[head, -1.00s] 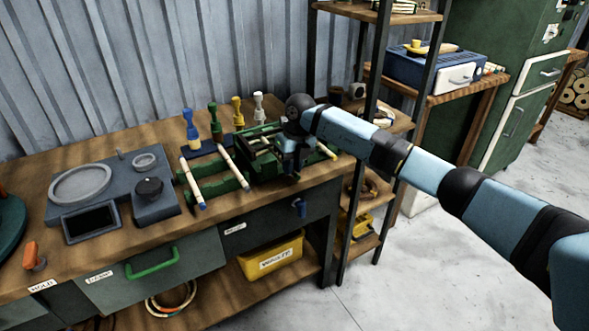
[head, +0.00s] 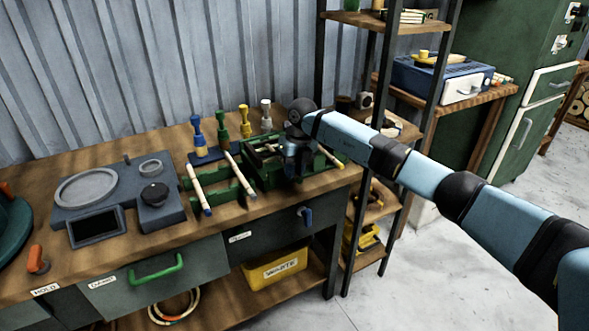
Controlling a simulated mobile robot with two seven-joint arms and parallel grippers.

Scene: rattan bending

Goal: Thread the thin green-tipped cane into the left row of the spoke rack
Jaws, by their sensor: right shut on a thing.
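My right gripper (head: 297,172) points down at the front of the green tray (head: 262,181) on the workbench. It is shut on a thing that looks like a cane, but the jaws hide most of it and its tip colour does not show. Several pale canes (head: 262,153) lie in the tray, partly behind the gripper. A yellow-tipped cane (head: 329,156) shows at the tray's right. Two pale canes, one blue-tipped (head: 200,190) and one dark-tipped (head: 240,174), lie across a green cradle (head: 228,190). I cannot make out the green tip or the spoke rack's left row. My left gripper is out of view.
Blue, green, yellow and white upright pegs (head: 222,124) stand behind the cradle. A grey unit with a round dish (head: 86,188) and a dark knob sits to the left. A metal-framed shelf (head: 368,190) stands close right of the bench, beside my right arm.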

